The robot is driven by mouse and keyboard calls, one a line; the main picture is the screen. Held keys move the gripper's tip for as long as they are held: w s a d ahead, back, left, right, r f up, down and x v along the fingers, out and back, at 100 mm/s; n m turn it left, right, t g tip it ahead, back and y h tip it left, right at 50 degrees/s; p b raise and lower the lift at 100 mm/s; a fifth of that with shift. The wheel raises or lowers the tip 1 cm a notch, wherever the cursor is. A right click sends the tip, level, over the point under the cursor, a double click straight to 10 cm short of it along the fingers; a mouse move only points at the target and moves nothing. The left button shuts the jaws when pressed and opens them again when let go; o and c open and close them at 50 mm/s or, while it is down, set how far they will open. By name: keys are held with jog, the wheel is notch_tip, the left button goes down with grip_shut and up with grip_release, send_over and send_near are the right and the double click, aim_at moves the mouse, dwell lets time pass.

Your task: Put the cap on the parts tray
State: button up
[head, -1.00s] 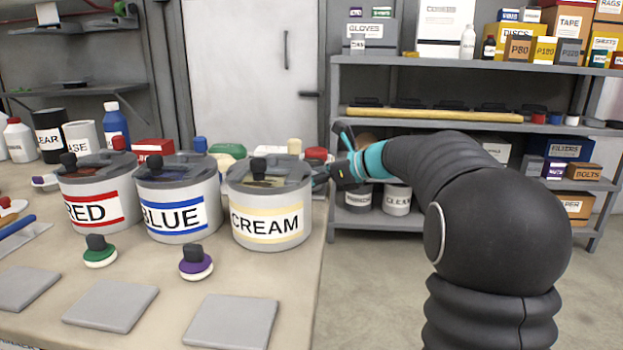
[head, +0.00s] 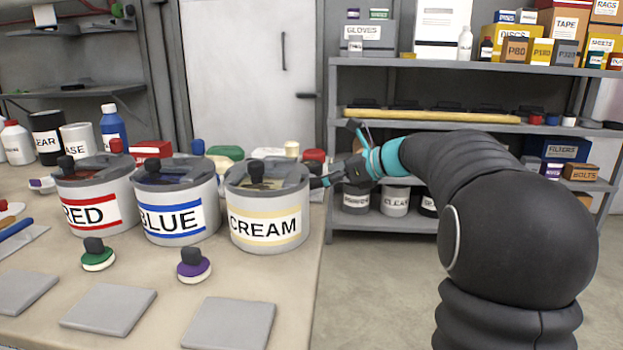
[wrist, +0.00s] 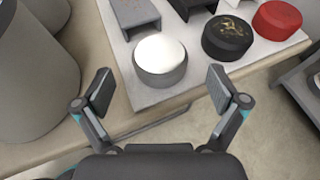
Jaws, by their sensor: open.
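My gripper (wrist: 160,92) is open and empty in the wrist view. A round grey cup-like piece with a white domed top (wrist: 160,58) lies ahead, between the lines of its fingers and apart from them. It stands on a pale flat tray or board (wrist: 140,99). A black round cap-like piece with gold marks (wrist: 227,37) and a red round one (wrist: 277,20) stand to its right. I cannot tell which of these is the cap. In the head view my gripper (head: 335,172) is right of the CREAM can (head: 266,232), which hides most of this area.
The RED can (head: 100,212) and BLUE can (head: 175,210) stand left of the CREAM one. Green (head: 97,257) and purple (head: 194,268) knobbed discs and grey plates (head: 230,322) lie in front. The shelf unit (head: 450,64) stands behind my arm. Open floor lies right of the bench.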

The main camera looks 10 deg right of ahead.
jog(key=v, duration=0.7)
jog(key=shift+s+d+r, duration=0.2)
jog(key=shift+s+d, duration=0.05)
jog(key=s+d+f+n+g+h, duration=0.1)
jog(key=s+f+n+g+h, duration=0.15)
jog(key=s+f+n, duration=0.35)
jog(key=s+f+n+g+h, duration=0.1)
jog(key=s+f+n+h, duration=0.2)
jog(key=f+n, duration=0.35)
jog(key=s+a+f+n+h, duration=0.1)
jog(key=s+a+n, duration=0.2)
jog(key=s, duration=0.4)
jog(key=s+a+f+n+h+p, duration=0.1)
jog(key=s+a+n+h, duration=0.1)
jog(key=s+n, duration=0.4)
jog(key=s+a+f+n+h, duration=0.2)
jog(key=s+a+n, duration=0.1)
jog(key=s, duration=0.7)
jog(key=shift+a+n+p, duration=0.35)
jog(key=shift+a+n, duration=0.05)
jog(key=shift+n, duration=0.25)
jog(key=shift+s+f, duration=0.1)
